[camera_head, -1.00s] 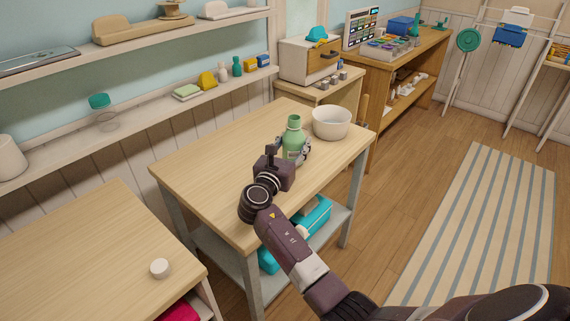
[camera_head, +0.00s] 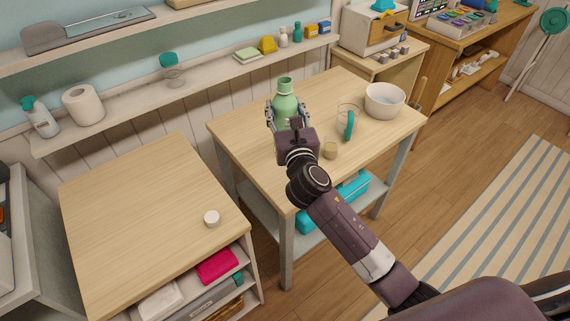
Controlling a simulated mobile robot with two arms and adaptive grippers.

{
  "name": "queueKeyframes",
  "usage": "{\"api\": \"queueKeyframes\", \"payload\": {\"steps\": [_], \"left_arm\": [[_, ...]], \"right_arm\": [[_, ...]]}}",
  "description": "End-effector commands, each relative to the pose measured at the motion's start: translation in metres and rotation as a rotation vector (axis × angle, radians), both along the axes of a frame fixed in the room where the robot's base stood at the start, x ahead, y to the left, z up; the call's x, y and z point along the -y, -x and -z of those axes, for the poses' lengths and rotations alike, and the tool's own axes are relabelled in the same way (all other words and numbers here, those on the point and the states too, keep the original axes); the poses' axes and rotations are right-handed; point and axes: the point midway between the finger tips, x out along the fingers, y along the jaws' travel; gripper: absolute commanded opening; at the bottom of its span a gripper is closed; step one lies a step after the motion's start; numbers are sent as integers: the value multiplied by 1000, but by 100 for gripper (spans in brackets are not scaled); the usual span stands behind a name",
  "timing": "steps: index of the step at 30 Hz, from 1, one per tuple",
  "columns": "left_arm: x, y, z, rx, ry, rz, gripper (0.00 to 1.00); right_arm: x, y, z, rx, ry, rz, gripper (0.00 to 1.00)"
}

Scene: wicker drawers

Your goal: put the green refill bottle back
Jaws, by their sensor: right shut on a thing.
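The green refill bottle (camera_head: 285,103) stands upright, its neck and shoulder showing above my right gripper (camera_head: 286,117). The right gripper is shut on the bottle from the near side, a finger on each side of it. The bottle is over the far left part of the light wooden table (camera_head: 240,122); its base is hidden behind the gripper, so I cannot tell whether it touches the tabletop. My left gripper is not in view.
A wall shelf (camera_head: 120,118) runs behind, holding a spray bottle (camera_head: 40,118) and paper roll (camera_head: 83,104). The left counter (camera_head: 130,215) holds one white lid (camera_head: 211,218).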

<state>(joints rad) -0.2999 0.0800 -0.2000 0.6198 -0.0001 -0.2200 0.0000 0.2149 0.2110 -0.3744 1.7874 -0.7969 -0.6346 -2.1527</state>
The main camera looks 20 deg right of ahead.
Motion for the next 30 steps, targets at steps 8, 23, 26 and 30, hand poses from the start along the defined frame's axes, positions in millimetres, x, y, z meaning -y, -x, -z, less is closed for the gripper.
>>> {"api": "queueKeyframes", "payload": {"steps": [8,23,26,30], "left_arm": [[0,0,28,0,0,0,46],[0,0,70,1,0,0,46],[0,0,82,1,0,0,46],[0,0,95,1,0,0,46]], "right_arm": [[-1,1,80,-7,-3,1,13],[0,0,156,-2,-1,1,13],[-1,0,174,-5,-3,0,13],[0,0,189,-2,0,1,13]]}}
